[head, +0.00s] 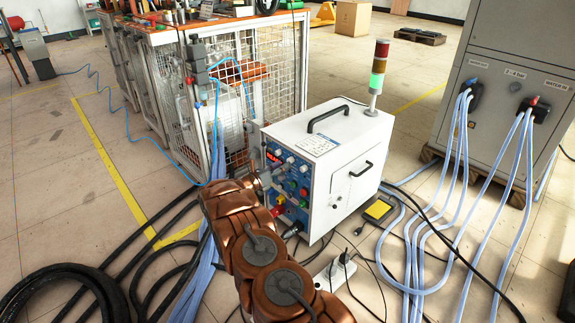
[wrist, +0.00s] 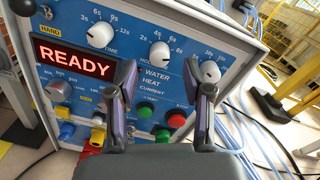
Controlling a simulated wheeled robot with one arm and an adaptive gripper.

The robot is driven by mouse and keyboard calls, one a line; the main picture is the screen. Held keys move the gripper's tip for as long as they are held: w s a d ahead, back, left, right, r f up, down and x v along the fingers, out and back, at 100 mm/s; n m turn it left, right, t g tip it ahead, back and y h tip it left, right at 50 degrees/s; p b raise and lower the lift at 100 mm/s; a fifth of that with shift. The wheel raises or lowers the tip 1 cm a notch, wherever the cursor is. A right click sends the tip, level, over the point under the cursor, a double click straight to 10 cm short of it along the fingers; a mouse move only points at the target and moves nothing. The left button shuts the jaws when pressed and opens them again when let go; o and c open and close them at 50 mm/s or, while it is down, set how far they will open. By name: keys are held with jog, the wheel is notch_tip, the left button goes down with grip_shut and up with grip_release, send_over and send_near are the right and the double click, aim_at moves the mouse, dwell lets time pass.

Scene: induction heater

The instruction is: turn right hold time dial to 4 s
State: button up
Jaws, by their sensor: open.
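The heater's blue control panel (wrist: 75,20) fills much of the wrist view. The white middle dial (wrist: 160,53) has a scale reading 4s, 6s and 8s, with a partly hidden label starting "HO". I cannot tell where its pointer stands. My gripper (wrist: 167,78) is open and empty. Its fingers lie either side of the middle dial in the picture, apart from it. In the head view my gripper (head: 258,182) is at the panel's left side.
The display (wrist: 75,58) reads READY. Green (wrist: 145,109) and red (wrist: 177,118) buttons lie below the dials. The white heater box (head: 345,170) carries a signal tower (head: 377,80) lit green. Cables and hoses (head: 415,235) cover the floor around it. A mesh cage (head: 270,60) stands behind.

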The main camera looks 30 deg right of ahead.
jog(key=shift+w+d+b, duration=0.15)
jog(key=shift+d+b, duration=0.05)
jog(key=shift+d, duration=0.7)
jog(key=shift+w+d+b, duration=0.15)
jog(key=shift+d, duration=0.75)
jog(key=shift+c, duration=0.2)
grip_shut()
